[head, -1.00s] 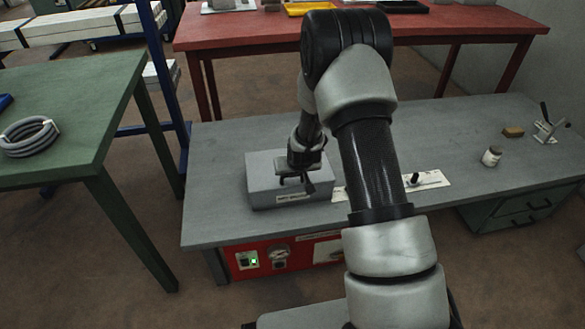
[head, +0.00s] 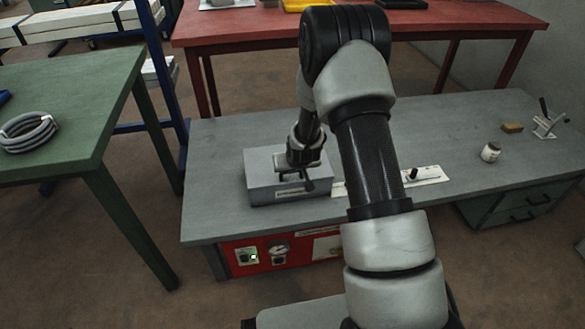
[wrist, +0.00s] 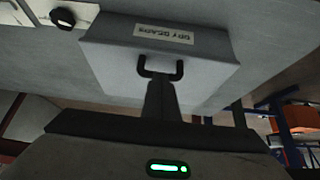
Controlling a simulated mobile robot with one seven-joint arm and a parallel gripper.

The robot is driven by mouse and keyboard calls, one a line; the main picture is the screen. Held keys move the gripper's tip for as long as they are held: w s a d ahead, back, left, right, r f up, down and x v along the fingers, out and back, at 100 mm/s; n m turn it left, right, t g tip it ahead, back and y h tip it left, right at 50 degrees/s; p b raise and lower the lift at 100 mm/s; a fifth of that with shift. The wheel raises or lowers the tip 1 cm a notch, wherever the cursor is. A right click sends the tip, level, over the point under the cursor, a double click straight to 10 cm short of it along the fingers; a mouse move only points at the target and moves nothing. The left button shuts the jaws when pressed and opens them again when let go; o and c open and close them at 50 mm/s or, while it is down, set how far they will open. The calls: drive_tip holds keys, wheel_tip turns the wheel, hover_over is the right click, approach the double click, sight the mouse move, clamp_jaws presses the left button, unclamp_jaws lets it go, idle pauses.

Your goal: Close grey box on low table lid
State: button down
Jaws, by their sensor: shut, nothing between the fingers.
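The grey box (head: 262,180) stands on the low grey table, left of its middle, with a white label on its front. Its top looks flat and level; I cannot tell whether the lid is fully down. In the wrist view the box (wrist: 105,62) appears upside down, its label near the top. My gripper (head: 303,184) is over the front part of the box top, pointing down. The wrist view shows its shut, empty fingers (wrist: 160,98) close to a dark U-shaped handle (wrist: 160,70); contact is unclear. My gripper hides part of the top.
The low grey table (head: 225,220) carries a white strip with a black knob (head: 413,174), a jar (head: 490,152) and a toggle clamp (head: 545,125) to the right. A green table (head: 75,110) stands left and a red table (head: 440,27) behind.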

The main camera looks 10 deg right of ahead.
drive_tip(key=s+r+p, duration=0.2)
drive_tip(key=s+p, duration=0.2)
drive_tip(key=s, duration=0.5)
drive_tip(key=s+r, duration=0.4)
drive_tip(key=r, duration=0.9)
drive_tip(key=s+r, duration=0.3)
drive_tip(key=r, duration=0.9)
drive_tip(key=s+r+g, duration=0.1)
drive_tip(key=s+r, duration=0.5)
drive_tip(key=s, duration=0.4)
drive_tip(key=s+r, duration=0.6)
drive_tip(key=s, duration=0.4)
wheel_tip(320, 180, up, 24)
drive_tip(key=p, duration=2.4)
drive_tip(key=shift+d, duration=0.15)
